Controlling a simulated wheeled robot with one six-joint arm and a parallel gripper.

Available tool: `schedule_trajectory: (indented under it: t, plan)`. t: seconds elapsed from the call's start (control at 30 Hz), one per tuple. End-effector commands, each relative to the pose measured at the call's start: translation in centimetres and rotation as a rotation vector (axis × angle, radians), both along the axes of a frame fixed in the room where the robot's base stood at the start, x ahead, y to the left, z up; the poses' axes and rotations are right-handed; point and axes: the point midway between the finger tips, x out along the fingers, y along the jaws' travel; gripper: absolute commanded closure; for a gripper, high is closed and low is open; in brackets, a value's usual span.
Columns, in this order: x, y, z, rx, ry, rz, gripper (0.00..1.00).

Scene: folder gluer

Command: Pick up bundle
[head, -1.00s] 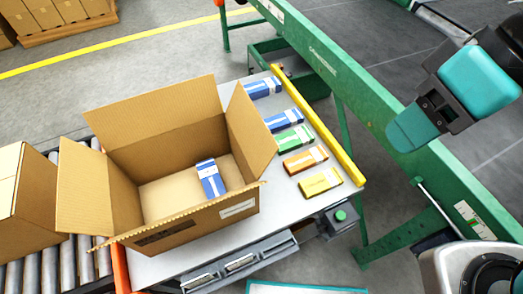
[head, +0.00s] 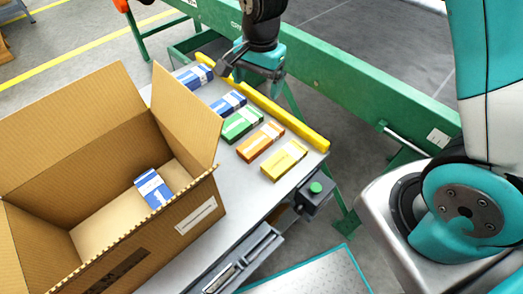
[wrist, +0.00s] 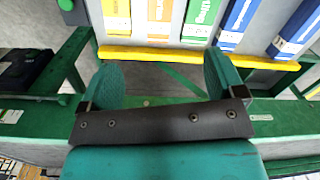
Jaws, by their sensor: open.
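Several carton bundles lie in a row on the grey table: a blue one (head: 194,76), a second blue one (head: 228,103), a green one (head: 241,123), an orange one (head: 260,141) and a yellow one (head: 284,159). Another blue bundle (head: 153,188) lies inside the open cardboard box (head: 190,222). My gripper (head: 250,68) is open and empty, above the far side of the table near the yellow rail. In the wrist view my gripper's fingers (wrist: 163,76) are spread, with the row of bundles beyond the yellow rail ahead of them.
The yellow rail (head: 270,110) runs along the table's far edge, beside the green machine beam (head: 345,85). The box's raised flaps stand left of the row. A control box with a green button (head: 315,188) sits at the table's near right corner.

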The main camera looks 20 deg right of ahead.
Motion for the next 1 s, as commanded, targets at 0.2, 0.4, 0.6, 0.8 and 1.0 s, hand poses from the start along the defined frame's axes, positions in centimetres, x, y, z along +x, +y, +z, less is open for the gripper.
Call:
schedule_trajectory:
  t: [0.2,0.4,0.6,0.8,1.0]
  plan:
    - [2.3,-1.2,-6.3,-0.058,0.016,-0.232,0.12]
    - [2.5,-1.5,-9.3,-0.068,0.019,-0.267,0.12]
    - [2.4,-1.5,-13.9,-0.067,0.021,-0.266,0.12]
    - [2.4,-1.5,-17.6,-0.066,0.018,-0.264,0.12]
    - [2.4,-1.4,-19.0,-0.064,0.017,-0.263,0.12]
